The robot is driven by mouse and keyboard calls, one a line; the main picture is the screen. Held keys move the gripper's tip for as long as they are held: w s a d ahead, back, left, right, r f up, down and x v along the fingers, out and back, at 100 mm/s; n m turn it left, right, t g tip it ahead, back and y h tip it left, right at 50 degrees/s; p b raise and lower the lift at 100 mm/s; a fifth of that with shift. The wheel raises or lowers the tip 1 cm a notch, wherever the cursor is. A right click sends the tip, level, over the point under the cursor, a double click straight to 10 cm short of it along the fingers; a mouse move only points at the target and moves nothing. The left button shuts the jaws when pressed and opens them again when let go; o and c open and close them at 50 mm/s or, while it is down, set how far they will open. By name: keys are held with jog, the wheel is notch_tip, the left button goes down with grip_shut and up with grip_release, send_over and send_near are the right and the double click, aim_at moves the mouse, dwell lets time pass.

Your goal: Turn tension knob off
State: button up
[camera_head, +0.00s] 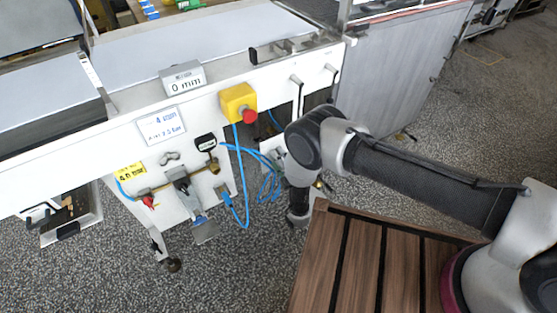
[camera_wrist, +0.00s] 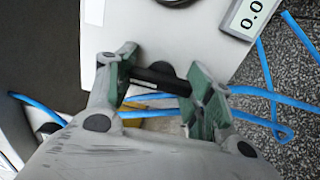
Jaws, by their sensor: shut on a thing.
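In the wrist view, my gripper (camera_wrist: 161,72) has its two green-padded fingers on either side of a black bar-shaped knob (camera_wrist: 160,80). It is shut on this knob, which appears to be the tension knob. The knob sits in front of a pale panel (camera_wrist: 150,30), and its lower part is partly hidden by my gripper body. In the head view, my arm covers the knob and the fingers, so neither can be made out there.
A digital gauge (camera_wrist: 250,12) reads about 0.0 beside the knob. Blue hoses (camera_wrist: 270,95) run close to my fingers. In the head view, a yellow box with a red stop button (camera_head: 240,103), a gauge (camera_head: 205,142) and hoses (camera_head: 240,185) are left of my arm.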

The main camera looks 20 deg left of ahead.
jog(key=shift+f, duration=0.1)
jog(key=o, duration=1)
jog(key=shift+o, duration=0.2)
jog(key=shift+d, duration=0.1)
jog(key=v, duration=0.7)
jog(key=shift+s, duration=0.2)
jog(key=shift+d, duration=0.1)
